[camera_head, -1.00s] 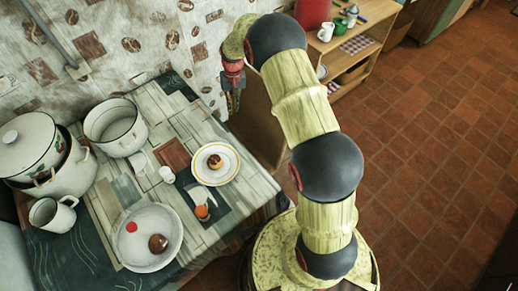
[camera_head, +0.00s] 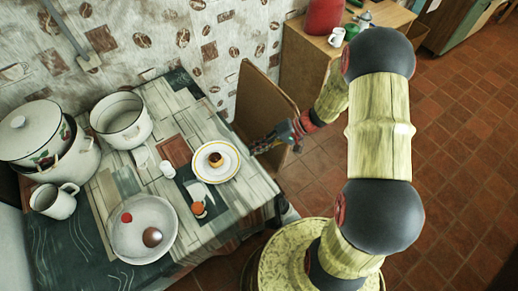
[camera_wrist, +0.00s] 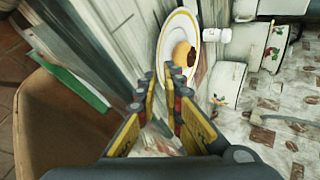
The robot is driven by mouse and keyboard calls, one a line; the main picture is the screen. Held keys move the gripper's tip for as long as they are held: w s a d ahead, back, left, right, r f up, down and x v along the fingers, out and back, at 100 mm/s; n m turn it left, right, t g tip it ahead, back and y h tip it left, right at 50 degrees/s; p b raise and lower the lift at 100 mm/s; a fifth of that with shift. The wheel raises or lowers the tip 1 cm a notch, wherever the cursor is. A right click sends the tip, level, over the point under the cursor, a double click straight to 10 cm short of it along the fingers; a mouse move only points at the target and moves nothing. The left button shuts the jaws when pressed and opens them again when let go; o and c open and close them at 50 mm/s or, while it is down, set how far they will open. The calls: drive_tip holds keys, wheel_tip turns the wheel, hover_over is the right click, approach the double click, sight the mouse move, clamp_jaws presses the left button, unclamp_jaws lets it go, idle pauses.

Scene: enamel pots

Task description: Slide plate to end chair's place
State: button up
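The plate (camera_head: 231,166), white with a yellow rim, lies on the table near its right edge and holds a small brown-topped pastry (camera_head: 215,159). The plate also shows in the wrist view (camera_wrist: 168,49), with the pastry (camera_wrist: 183,55) on it. My gripper (camera_head: 257,150) is just right of the plate, by the table's right edge. In the wrist view its two fingers (camera_wrist: 178,90) stand apart with nothing between them, pointing at the plate's near rim. I cannot tell whether the fingertips touch the rim. A brown chair (camera_head: 263,106) stands at the table's right end, behind my gripper.
The table (camera_head: 228,203) also bears a large bowl (camera_head: 118,233) with a tomato and a brown item, enamel pots (camera_head: 120,119), a mug (camera_head: 54,200), a small white cup (camera_head: 167,168) and an orange-topped shaker (camera_head: 198,208). A wooden cabinet (camera_head: 306,59) stands behind the chair.

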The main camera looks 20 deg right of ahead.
sight(238, 159)
idle(0.4)
drive_tip(key=shift+b+x, duration=1)
drive_tip(key=shift+x, duration=2.95)
clamp_jaws()
drive_tip(key=shift+w, duration=0.15)
